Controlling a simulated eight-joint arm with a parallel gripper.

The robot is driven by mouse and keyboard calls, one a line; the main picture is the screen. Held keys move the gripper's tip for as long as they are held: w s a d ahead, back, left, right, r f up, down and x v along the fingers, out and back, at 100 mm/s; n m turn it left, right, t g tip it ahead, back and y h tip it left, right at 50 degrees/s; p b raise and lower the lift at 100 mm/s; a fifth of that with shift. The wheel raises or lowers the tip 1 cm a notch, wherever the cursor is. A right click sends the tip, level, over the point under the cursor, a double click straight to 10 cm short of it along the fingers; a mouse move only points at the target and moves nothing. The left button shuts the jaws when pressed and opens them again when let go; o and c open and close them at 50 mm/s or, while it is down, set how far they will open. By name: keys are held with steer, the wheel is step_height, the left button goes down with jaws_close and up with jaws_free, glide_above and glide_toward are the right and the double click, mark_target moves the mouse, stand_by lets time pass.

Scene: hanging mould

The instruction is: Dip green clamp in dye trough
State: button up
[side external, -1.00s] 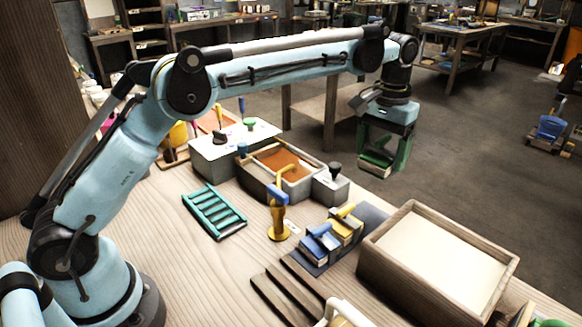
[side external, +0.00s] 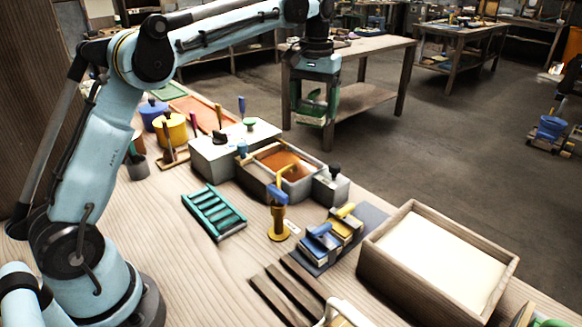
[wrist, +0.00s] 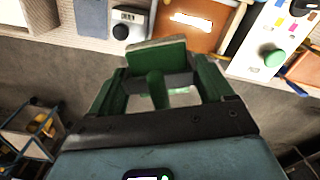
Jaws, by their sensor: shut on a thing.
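My gripper (side external: 313,114) is shut on the green clamp (side external: 311,97) and holds it in the air. In the wrist view the green clamp (wrist: 157,53) shows as a flat green block with a stem between the fingers of my gripper (wrist: 160,78). The dye trough (side external: 254,181) is a grey, wood-rimmed box with orange-brown dye, on the table below and left of my gripper in the side view. The trough's dye (wrist: 190,27) also shows at the top of the wrist view, beyond the clamp. The clamp is apart from the trough.
A grey box with a dark knob (side external: 331,187) stands right of the trough, and a white-topped box (side external: 228,155) left of it. A teal rack (side external: 213,212), a yellow stand (side external: 278,225), blue and yellow blocks (side external: 328,240) and a large wooden tray (side external: 395,283) stand in front.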

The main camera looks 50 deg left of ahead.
steer(key=n, duration=0.1)
glide_above(289, 179)
steer(key=shift+f, duration=8.8)
step_height(289, 179, up, 7)
